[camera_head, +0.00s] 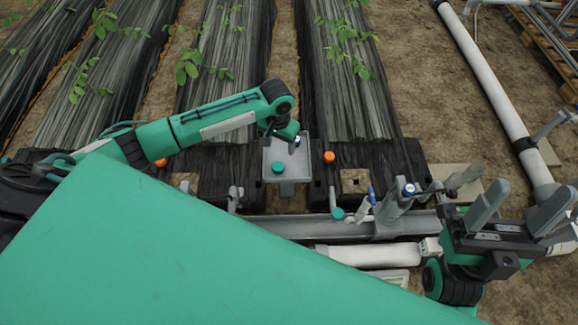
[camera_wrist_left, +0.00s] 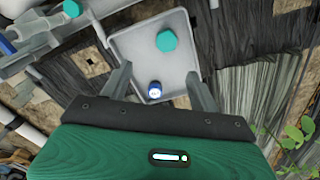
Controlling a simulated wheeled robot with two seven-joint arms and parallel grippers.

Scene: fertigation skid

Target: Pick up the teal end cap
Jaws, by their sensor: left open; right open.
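A teal end cap (camera_head: 278,167) sits on a grey square tray (camera_head: 287,180). In the left wrist view the teal cap (camera_wrist_left: 166,39) lies toward the tray's far part, beyond my fingertips. A small blue and white cap (camera_wrist_left: 154,89) is on the same tray (camera_wrist_left: 130,47), closer to the gripper; it also shows in the head view (camera_head: 297,141). My left gripper (camera_wrist_left: 158,72) is open and empty above the tray, its fingers either side of the blue and white cap. My right gripper (camera_head: 520,205) is open and empty at the right, away from the tray.
An orange-topped fitting (camera_head: 329,157) stands right of the tray. Another teal cap (camera_head: 337,213) is on the skid's piping. A grey rail (camera_head: 290,228) and white pipe (camera_head: 360,255) run in front. Black-covered plant rows lie behind.

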